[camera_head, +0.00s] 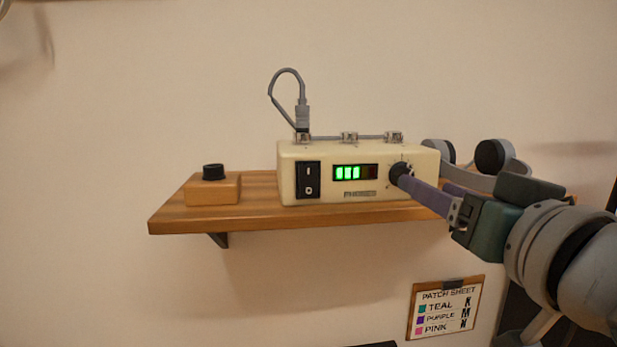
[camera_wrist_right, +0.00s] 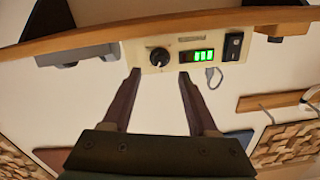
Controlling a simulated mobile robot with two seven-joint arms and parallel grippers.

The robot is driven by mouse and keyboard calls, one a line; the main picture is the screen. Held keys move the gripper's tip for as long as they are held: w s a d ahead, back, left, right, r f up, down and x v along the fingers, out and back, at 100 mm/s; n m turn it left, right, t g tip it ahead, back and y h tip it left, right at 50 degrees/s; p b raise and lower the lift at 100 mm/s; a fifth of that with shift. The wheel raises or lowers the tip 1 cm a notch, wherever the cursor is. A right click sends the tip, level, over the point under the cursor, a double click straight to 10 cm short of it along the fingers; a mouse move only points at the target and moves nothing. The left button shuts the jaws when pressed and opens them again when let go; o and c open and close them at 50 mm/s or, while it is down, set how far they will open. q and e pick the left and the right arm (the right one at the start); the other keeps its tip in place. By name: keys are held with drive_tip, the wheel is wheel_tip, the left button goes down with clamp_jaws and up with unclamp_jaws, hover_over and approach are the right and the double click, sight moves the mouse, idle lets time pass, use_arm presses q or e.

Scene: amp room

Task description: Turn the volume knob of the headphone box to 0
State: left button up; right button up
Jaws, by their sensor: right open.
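The cream headphone box (camera_head: 300,150) stands on a wooden shelf. Its dark round volume knob (camera_head: 397,171) is at the right end of the front face, partly covered by a finger. The knob also shows in the wrist view (camera_wrist_right: 159,57), which sees the box upside down; its exact setting is too small to read. The level display (camera_head: 354,172) has three green segments lit and a dark right end. My right gripper (camera_head: 408,181) is open, pointing at the knob. In the wrist view its fingertips (camera_wrist_right: 160,75) straddle the knob's position, with no clear contact. My left gripper is not in view.
A rocker switch (camera_head: 308,180) sits at the box's left. A grey cable (camera_head: 288,72) plugs into the left top jack. Headphones (camera_head: 489,157) lie right of the box. A wooden block with a black knob (camera_head: 213,187) is left. A patch sheet (camera_head: 446,308) hangs below the shelf (camera_head: 258,211).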

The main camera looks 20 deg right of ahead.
drive_tip(key=shift+x, duration=2.75)
clamp_jaws()
